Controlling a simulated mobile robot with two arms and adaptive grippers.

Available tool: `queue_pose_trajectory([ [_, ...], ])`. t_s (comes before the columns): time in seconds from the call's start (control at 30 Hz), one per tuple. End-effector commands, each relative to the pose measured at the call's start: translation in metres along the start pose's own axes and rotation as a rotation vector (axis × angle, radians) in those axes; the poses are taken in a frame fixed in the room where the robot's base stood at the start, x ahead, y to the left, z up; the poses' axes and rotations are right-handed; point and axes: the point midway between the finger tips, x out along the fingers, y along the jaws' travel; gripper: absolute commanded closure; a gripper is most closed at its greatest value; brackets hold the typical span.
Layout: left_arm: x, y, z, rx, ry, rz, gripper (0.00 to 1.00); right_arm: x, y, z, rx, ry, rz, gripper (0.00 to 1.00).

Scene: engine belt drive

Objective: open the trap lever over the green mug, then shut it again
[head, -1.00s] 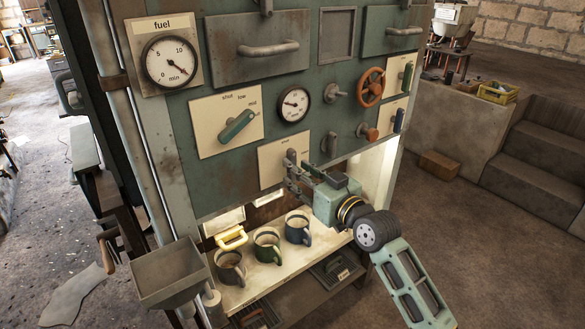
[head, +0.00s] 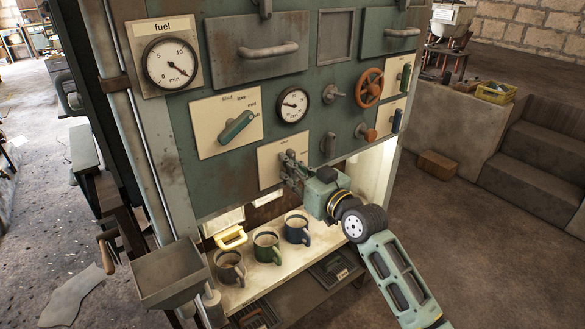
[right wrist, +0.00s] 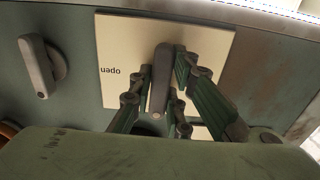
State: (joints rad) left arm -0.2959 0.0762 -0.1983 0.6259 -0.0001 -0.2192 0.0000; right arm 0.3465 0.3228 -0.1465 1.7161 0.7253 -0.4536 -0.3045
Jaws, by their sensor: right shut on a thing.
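The trap lever (head: 289,157) is a grey handle on a cream plate (head: 270,168) on the machine's front, above the mug shelf. In the right wrist view the lever (right wrist: 160,82) stands between my fingers, along the picture's vertical, with the word "open" upside down to its left. My right gripper (right wrist: 163,80) is shut on the lever; it also shows in the head view (head: 291,170), partly covering it. The green mug (head: 267,247) stands upright on the lit shelf below, between two other mugs. My left gripper is not in view.
A grey mug (head: 230,268) and a blue mug (head: 296,229) flank the green one. Another lever (head: 235,127) and an orange handwheel (head: 370,88) are on the panel.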

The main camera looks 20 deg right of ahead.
Motion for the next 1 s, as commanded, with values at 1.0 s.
queue_pose_trajectory([
  [1.0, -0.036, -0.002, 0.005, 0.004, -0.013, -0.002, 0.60, 0.000, -0.003, -0.002, 0.559, -0.003, -0.001, 1.00],
])
